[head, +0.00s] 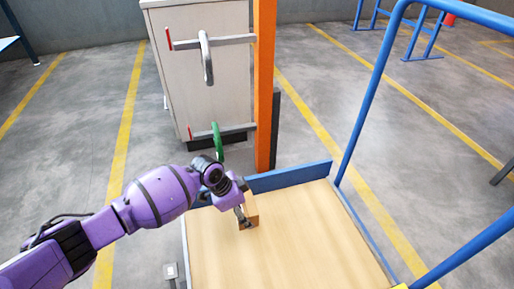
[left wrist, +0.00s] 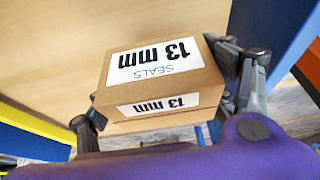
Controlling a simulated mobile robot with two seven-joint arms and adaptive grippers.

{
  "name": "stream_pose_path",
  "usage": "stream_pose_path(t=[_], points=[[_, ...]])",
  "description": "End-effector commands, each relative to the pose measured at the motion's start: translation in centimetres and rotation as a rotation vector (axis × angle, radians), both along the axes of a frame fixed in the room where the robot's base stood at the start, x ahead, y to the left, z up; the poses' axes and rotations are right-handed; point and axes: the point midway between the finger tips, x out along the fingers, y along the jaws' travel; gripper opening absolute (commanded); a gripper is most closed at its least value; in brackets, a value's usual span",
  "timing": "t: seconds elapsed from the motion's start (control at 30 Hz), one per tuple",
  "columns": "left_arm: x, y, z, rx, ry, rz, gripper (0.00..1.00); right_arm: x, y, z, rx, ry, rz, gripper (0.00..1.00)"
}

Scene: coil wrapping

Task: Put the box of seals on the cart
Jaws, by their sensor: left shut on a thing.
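The box of seals is a small brown carton with white labels reading "SEALS 13 mm" in the left wrist view (left wrist: 150,88). In the head view the box (head: 251,209) shows at the far left part of the cart's wooden deck (head: 290,235). My left gripper (head: 243,217) is shut on the box, with one finger on each side of it in the left wrist view (left wrist: 165,100). The box is over the deck; whether it touches the deck I cannot tell. My right gripper is not in view.
The cart has a blue end board (head: 290,177) and blue tube rails (head: 370,95). Behind it stand an orange post (head: 264,85) and a pale cabinet (head: 205,85) with a grey hook and a green item. Most of the deck is bare.

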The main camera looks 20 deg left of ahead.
Motion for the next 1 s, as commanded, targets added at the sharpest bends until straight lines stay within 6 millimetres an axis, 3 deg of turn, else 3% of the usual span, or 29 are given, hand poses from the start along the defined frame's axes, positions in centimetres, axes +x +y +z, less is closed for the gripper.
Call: stream_pose_path(t=[0.3, 0.67, 0.7, 0.83, 1.0], points=[[0.2, 0.0, -4.4, -0.001, -0.003, 0.001, 0.27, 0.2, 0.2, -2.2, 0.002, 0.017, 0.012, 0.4], [0.2, 0.0, -4.6, -0.001, -0.004, 0.001, 0.27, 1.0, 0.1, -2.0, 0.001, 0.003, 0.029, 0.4], [0.0, 0.1, -4.8, 0.001, -0.001, 0.0, 0.79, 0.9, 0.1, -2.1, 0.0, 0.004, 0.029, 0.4], [0.0, 0.1, -4.7, 0.001, -0.001, 0.0, 0.96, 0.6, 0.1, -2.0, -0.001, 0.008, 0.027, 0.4], [0.0, 0.0, -4.7, 0.001, -0.001, 0.0, 0.96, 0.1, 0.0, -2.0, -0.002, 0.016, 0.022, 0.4]])
